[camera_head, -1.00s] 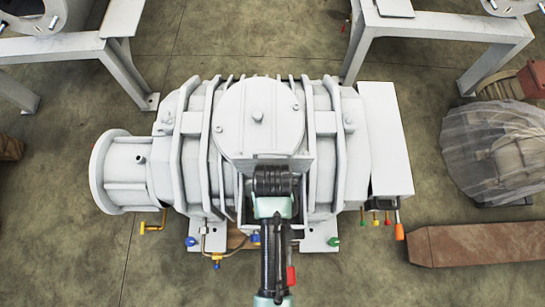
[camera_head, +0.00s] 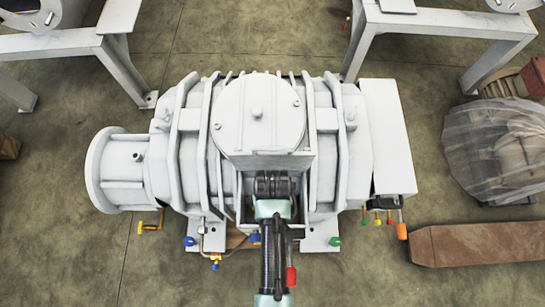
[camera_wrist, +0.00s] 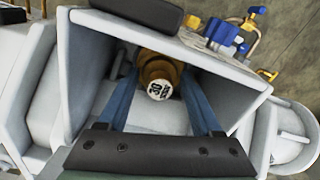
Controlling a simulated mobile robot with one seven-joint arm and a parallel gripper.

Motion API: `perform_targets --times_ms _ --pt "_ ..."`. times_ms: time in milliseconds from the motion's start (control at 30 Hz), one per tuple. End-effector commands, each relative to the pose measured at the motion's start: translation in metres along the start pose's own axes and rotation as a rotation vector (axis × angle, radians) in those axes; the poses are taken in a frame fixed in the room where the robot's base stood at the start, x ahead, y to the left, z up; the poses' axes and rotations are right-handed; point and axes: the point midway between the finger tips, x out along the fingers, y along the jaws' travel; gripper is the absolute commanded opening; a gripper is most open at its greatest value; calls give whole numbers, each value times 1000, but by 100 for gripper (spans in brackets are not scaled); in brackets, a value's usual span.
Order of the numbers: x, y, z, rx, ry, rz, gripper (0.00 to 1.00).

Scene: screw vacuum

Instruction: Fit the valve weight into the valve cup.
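In the wrist view, a brass-coloured round part with a white end face marked "30" (camera_wrist: 158,80) lies between the two blue fingers of my gripper (camera_wrist: 157,70). It looks like the valve weight. I cannot tell whether the fingers touch it or stand apart on both sides. The valve cup cannot be told apart from the brass part behind the white face. In the head view my dark wrist (camera_head: 272,185) reaches into an open box on the pump's front, and the fingertips and weight are hidden there.
White box walls (camera_wrist: 95,60) close in on both sides of my fingers. The large white pump (camera_head: 190,140) surrounds the opening. Coloured valves (camera_head: 210,240) sit at its lower front, with more at lower right. A rusty beam (camera_head: 480,243) lies on the floor at right.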

Motion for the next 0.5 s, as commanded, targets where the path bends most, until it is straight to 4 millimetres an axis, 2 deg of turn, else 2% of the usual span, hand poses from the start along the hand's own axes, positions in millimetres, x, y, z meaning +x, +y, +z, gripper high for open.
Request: perform_targets --times_ms 167,267,500 --pt "-1 0 0 0 1 0 66" --pt "-10 0 0 0 1 0 66" --pt "-59 0 -1 0 4 1 66"
